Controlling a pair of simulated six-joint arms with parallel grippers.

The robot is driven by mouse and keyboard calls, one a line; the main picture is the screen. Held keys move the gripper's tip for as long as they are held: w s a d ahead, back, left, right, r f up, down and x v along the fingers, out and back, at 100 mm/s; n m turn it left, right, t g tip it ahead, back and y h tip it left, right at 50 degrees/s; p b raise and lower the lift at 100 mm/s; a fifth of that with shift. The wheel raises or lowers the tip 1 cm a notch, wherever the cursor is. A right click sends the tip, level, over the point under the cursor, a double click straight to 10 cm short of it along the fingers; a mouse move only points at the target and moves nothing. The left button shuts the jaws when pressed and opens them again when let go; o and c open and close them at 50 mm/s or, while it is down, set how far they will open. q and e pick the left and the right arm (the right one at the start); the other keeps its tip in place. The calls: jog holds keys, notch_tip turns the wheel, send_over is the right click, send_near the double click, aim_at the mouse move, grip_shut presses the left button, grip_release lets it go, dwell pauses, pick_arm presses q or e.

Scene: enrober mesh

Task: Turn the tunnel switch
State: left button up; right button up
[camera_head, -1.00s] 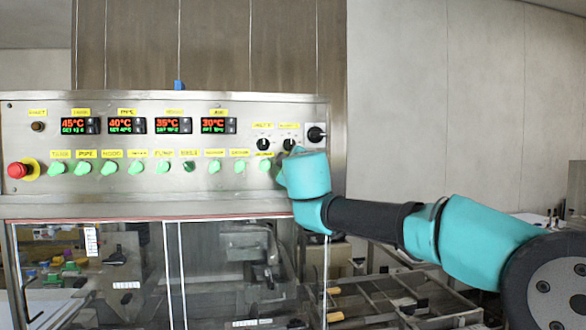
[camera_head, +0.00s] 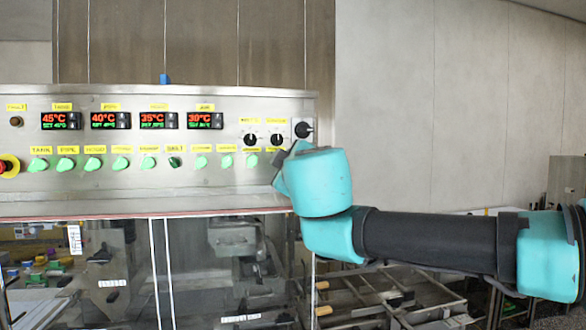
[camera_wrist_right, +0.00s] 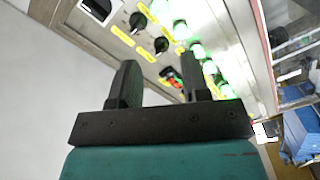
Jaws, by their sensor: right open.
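The steel control panel (camera_head: 160,195) faces me with a row of green knobs (camera_head: 148,162) under yellow labels. The label of the tunnel switch is too small to read, so I cannot tell which knob it is. My right arm comes in from the right, and its teal wrist covers the panel's lower right corner. In the right wrist view my right gripper (camera_wrist_right: 160,78) is open and empty, its two dark fingers apart and pointing toward the panel. Green knobs and black knobs (camera_wrist_right: 138,21) show beyond the fingers. My left gripper is not in view.
Several temperature displays (camera_head: 110,121) sit above the knobs. A red emergency button (camera_head: 5,167) is at the far left. A larger black rotary switch (camera_head: 303,130) is at the panel's upper right. Glass doors (camera_head: 195,270) lie below, and a metal mesh frame (camera_head: 370,295) at lower right.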

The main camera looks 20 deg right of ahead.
jog(key=s, duration=0.2)
jog(key=shift+s+a, duration=0.1)
jog(key=shift+s, duration=0.3)
jog(key=w+f+m+g+y, duration=0.1)
jog(key=w+f+g, duration=0.25)
jog(key=f, duration=1.15)
jog(key=w+f+g+y, duration=0.15)
jog(key=f+g, duration=0.25)
jog(key=f, duration=1.2)
jog(key=w+f+m+g+y, duration=0.1)
jog(key=w+f+g, duration=0.25)
jog(key=f, duration=1.15)
jog(key=s+d+f+m+g+y, duration=0.1)
jog(key=s+f+m+g, duration=0.3)
jog(key=f, duration=0.7)
jog(key=s+d+f+m+g+y, duration=0.15)
jog(key=s+f, duration=0.45)
jog(key=f, duration=0.6)
jog(key=s+d+f+m, duration=0.2)
jog(key=s+f, duration=0.4)
jog(key=s, duration=0.2)
jog(key=s+d+f+m+h, duration=0.1)
jog(key=s+d+f+m, duration=0.1)
jog(key=s+f, duration=0.5)
jog(key=shift+s+d+f+m+g, duration=0.3)
jog(key=shift+s+m, duration=0.25)
jog(key=shift+m, duration=0.3)
